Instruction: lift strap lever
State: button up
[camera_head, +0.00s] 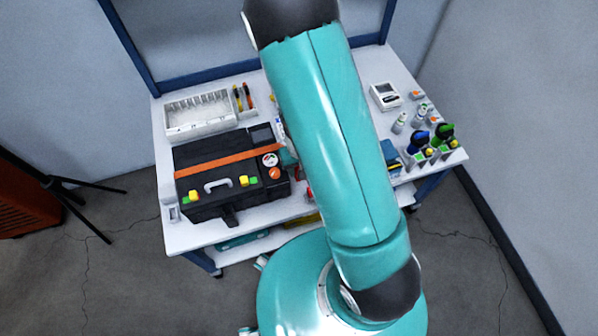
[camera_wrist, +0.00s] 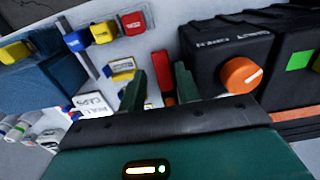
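A black case (camera_head: 222,172) with an orange strap (camera_head: 215,160) across its top stands on the left half of the table. In the wrist view the case (camera_wrist: 225,48) is at the right, with an orange knob (camera_wrist: 240,75) and part of the orange strap (camera_wrist: 292,114). I cannot make out the strap lever for certain in either view. My gripper (camera_wrist: 161,86) is open, its two green fingers apart beside the case. A red piece (camera_wrist: 161,72) shows in the gap beyond the fingertips; I cannot tell whether it touches them. My arm hides the gripper's fingers in the head view.
A white divided tray (camera_head: 200,113) stands behind the case. In the wrist view, blue, yellow and red pieces (camera_wrist: 133,22) lie left of the fingers, with a blue bin (camera_wrist: 40,75) at far left.

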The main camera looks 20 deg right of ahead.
aim_at(297, 171)
jog(key=shift+f, duration=2)
jog(key=c, duration=0.7)
